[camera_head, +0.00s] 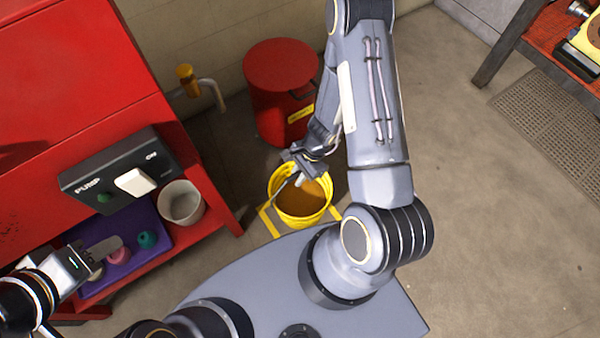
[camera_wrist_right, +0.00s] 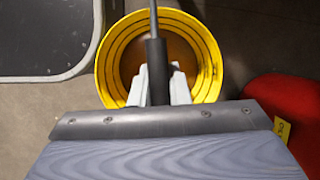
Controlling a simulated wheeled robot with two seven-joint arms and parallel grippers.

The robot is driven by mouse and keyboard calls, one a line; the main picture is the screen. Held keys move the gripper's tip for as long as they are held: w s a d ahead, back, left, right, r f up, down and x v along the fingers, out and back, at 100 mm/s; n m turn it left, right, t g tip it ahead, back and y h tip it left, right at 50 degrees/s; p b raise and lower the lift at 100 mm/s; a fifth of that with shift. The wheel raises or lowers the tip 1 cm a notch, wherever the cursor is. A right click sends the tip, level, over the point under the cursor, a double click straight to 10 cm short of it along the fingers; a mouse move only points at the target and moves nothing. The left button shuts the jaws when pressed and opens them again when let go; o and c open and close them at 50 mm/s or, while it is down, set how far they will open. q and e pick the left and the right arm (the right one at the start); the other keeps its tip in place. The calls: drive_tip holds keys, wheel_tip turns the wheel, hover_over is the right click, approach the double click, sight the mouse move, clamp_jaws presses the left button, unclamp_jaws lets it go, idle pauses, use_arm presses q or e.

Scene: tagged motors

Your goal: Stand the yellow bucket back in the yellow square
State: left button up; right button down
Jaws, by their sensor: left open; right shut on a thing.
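The yellow bucket (camera_head: 300,212) is upright, with brown contents inside. My right gripper (camera_head: 300,170) is above it, shut on its handle; in the right wrist view the dark handle grip (camera_wrist_right: 156,70) lies between the fingers, over the bucket (camera_wrist_right: 212,62). The yellow square (camera_head: 268,222) is marked on the floor under and around the bucket. The bucket hides much of the square, and I cannot tell whether its base touches the floor. My left gripper (camera_head: 106,258) is open, over the purple tray at the left.
A red drum (camera_head: 280,75) stands behind the bucket. The red bench (camera_head: 60,70) at left carries a pump switch box (camera_head: 120,180), a whitish cup (camera_head: 183,202) and a purple mat (camera_head: 150,250) with small coloured pieces. Open floor lies at right, with a grating (camera_head: 555,120).

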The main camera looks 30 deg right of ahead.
wheel_tip(320, 180, down, 11)
drive_tip(key=b, duration=1)
drive_tip(key=shift+f+b, duration=0.4)
drive_tip(key=shift+f, duration=0.05)
idle(0.5)
